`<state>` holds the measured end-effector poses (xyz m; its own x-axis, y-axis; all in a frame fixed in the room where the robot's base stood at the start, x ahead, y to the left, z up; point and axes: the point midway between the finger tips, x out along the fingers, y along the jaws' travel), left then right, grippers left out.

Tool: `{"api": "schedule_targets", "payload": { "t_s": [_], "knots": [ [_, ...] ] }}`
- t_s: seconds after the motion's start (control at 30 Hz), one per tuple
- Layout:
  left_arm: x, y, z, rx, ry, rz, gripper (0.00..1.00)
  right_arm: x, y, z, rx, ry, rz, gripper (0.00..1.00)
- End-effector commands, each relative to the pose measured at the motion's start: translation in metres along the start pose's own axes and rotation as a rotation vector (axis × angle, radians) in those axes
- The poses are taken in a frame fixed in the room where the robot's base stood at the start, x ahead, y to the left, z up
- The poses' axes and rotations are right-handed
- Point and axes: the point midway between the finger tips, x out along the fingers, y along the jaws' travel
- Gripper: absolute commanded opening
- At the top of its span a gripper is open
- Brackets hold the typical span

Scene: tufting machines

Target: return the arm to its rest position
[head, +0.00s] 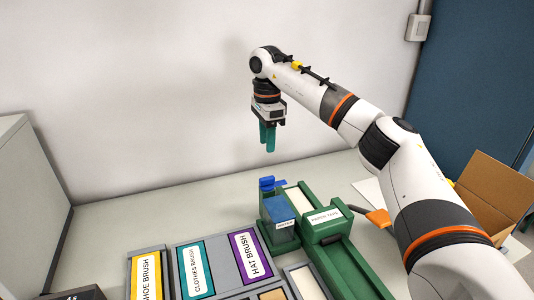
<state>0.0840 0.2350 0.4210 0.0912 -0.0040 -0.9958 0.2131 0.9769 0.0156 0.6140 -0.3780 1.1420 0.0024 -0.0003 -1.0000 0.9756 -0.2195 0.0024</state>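My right arm comes in from the lower right, bends at the top and points down. My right gripper (267,140) hangs in the air above the green machine (337,255), well apart from it. Its two green fingers show close together, partly one behind the other, and I see nothing held between them. From this angle I cannot tell whether they are open or shut. My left arm and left gripper are not in view.
Labelled trays lie in front: shoe brush (144,277), clothes brush (194,268) and hat brush (250,256). A grey cabinet (30,200) stands left.

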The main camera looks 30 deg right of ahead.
Motion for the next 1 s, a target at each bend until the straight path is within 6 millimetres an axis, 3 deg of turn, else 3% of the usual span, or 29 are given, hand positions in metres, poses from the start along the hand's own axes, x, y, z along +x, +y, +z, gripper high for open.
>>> {"api": "schedule_targets", "payload": {
  "t_s": [0.63, 1.0],
  "knots": [
    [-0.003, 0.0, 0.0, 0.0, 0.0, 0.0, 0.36, -0.007, 0.0, 0.0, 0.0, 0.0, 0.0, 0.36],
    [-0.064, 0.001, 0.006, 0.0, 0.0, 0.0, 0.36, -0.069, 0.0, 0.0, 0.0, 0.0, 0.0, 0.36]
  ]
}}
